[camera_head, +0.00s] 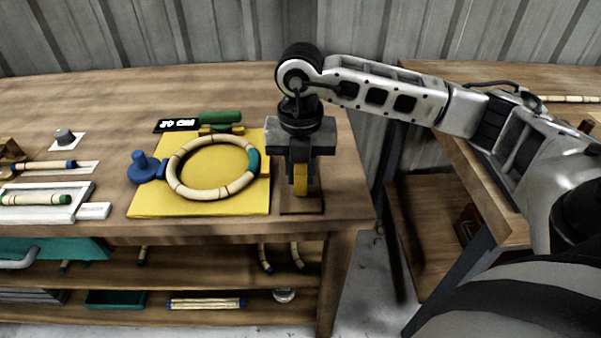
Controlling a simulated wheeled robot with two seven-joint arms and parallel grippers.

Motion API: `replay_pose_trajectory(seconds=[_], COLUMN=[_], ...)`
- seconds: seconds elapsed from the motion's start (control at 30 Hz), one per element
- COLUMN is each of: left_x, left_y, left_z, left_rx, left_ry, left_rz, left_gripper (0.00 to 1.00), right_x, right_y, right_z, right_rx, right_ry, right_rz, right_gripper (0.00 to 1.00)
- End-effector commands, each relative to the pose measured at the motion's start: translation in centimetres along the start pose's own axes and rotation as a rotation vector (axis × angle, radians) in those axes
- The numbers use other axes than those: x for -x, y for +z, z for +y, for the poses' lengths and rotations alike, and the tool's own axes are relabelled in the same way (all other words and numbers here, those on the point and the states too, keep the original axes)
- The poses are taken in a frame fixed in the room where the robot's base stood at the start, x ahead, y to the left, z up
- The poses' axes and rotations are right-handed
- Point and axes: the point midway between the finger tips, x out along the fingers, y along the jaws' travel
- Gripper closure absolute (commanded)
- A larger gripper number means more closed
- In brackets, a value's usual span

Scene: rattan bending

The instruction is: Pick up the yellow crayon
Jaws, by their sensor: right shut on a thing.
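The yellow crayon (300,182) stands upright between the fingers of my right gripper (300,172), near the right end of the wooden table. My right gripper points down and is shut on the crayon; the fingers hide part of it. A dark flat piece (302,205) lies on the table just below the crayon. I cannot tell whether the crayon touches it. My left gripper is not in view.
Left of my gripper, a yellow board (150,209) bears a rattan ring (184,185), a blue knobbed clamp (143,166) and a green-handled clamp (220,117). Rattan sticks and a white tray (62,214) lie at the far left. The wooden table's (350,203) right edge is close by.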

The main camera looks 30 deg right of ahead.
Motion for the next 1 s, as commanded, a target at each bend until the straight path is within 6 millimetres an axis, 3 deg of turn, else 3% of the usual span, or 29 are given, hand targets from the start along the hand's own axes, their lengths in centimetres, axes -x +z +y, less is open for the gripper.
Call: replay_pose_trajectory(seconds=[0.17, 0.47, 0.7, 1.0], left_x=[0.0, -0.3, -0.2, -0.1], left_y=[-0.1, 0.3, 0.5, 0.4], left_z=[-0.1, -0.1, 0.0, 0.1], left_rx=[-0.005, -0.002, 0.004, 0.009], left_ry=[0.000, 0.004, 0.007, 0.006], left_rz=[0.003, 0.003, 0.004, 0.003], left_gripper=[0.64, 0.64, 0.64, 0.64], right_x=[2.5, 8.8, 11.1, 12.3], right_y=[0.1, -5.3, -10.7, -13.4], right_z=[0.1, -1.4, -2.9, -3.7], right_rx=[0.001, 0.007, 0.005, 0.001], right_ry=[0.003, 0.004, 0.002, 0.000], right_rz=[-0.004, -0.008, -0.006, -0.002], right_gripper=[1.00, 1.00, 1.00, 1.00])
